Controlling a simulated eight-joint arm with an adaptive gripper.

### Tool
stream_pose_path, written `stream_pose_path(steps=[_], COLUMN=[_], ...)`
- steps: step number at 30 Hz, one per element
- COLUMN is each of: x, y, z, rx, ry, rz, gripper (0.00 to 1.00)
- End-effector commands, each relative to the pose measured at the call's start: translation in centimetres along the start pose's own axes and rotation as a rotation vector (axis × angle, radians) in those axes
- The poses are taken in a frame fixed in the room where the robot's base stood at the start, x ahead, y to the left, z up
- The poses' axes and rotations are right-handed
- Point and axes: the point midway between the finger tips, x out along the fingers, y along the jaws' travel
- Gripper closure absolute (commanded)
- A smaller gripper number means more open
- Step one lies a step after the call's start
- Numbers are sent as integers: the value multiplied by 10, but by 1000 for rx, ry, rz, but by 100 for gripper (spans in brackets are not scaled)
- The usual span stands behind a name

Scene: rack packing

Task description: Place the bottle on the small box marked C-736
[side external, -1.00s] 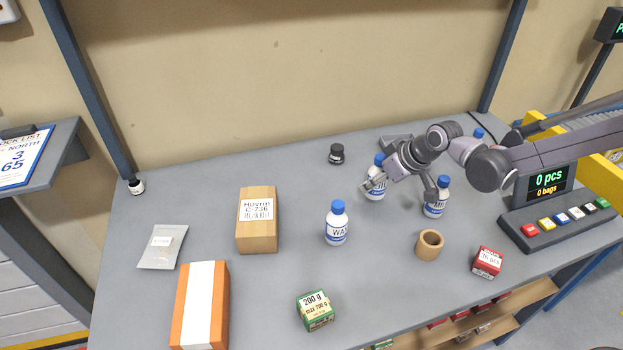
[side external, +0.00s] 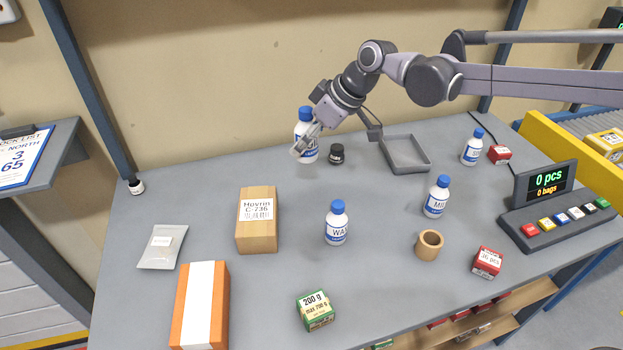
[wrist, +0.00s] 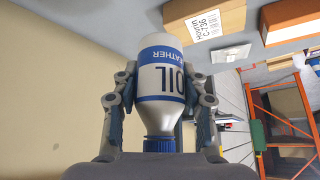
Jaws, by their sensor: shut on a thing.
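My gripper (side external: 308,142) is shut on a white bottle with a blue cap (side external: 306,115), held upright above the back of the table. In the wrist view the held bottle (wrist: 160,90) sits between both fingers, its label reading OIL. The small cardboard box marked C-736 (side external: 257,235) stands on the table, left of and nearer the camera than my gripper. Its top is bare. The box also shows in the wrist view (wrist: 195,22) beyond the bottle's base. The bottle and box are apart.
Other blue-capped bottles stand at the centre (side external: 337,228), right (side external: 437,200) and back right (side external: 472,150). An orange box (side external: 188,310) and grey pouch (side external: 162,247) lie near the C-736 box. A grey tray (side external: 425,168) is behind.

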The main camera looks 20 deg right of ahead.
Motion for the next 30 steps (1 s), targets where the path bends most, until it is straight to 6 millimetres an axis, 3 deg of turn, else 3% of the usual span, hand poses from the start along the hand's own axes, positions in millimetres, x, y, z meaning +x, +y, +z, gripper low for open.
stream_pose_path(steps=[5,18,25,30], x=[16,87,102,120], y=[-20,-80,-91,-91], z=[-10,-29,-31,-19], rx=[-18,-15,-13,-12], ry=[1,1,1,1], rz=[-12,-10,-8,-8], gripper=[91,91,91,91])
